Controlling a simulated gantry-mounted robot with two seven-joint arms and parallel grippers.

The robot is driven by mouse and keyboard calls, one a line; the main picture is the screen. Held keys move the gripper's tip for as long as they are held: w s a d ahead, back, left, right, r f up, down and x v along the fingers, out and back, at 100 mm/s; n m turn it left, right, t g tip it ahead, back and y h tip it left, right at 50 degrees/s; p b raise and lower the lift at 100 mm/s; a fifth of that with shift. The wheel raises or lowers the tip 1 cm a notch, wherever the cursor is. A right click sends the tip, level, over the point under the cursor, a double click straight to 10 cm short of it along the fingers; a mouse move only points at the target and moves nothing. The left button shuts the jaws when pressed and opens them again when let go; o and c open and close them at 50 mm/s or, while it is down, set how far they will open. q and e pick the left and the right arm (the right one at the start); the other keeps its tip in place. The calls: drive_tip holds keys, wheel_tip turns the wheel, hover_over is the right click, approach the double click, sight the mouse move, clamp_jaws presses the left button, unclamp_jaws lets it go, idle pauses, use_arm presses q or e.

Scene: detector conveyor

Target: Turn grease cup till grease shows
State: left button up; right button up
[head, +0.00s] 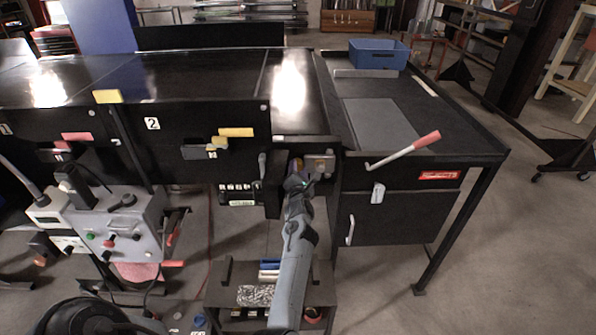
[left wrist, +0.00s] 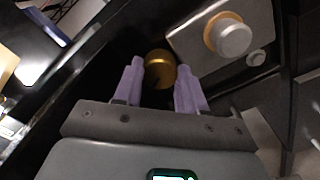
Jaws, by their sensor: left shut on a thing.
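The grease cup is a round brass-coloured cap (left wrist: 160,66) in the left wrist view, against the dark machine face. My left gripper (left wrist: 160,84) has its two pale purple fingers on either side of the cup and is shut on it. In the head view my left gripper (head: 297,180) is at the conveyor's end, just below its top edge. There the cup is mostly hidden by the gripper. I cannot make out any grease. My right gripper is not in view.
A metal box (head: 320,163) with a round knob (left wrist: 233,38) sits just right of the cup. A grey control box (head: 125,228) stands at the left. A low shelf cart (head: 235,298) stands below.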

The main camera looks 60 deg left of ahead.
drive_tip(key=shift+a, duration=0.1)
use_arm(q)
drive_tip(key=o, duration=1.1)
drive_tip(key=shift+c, duration=0.2)
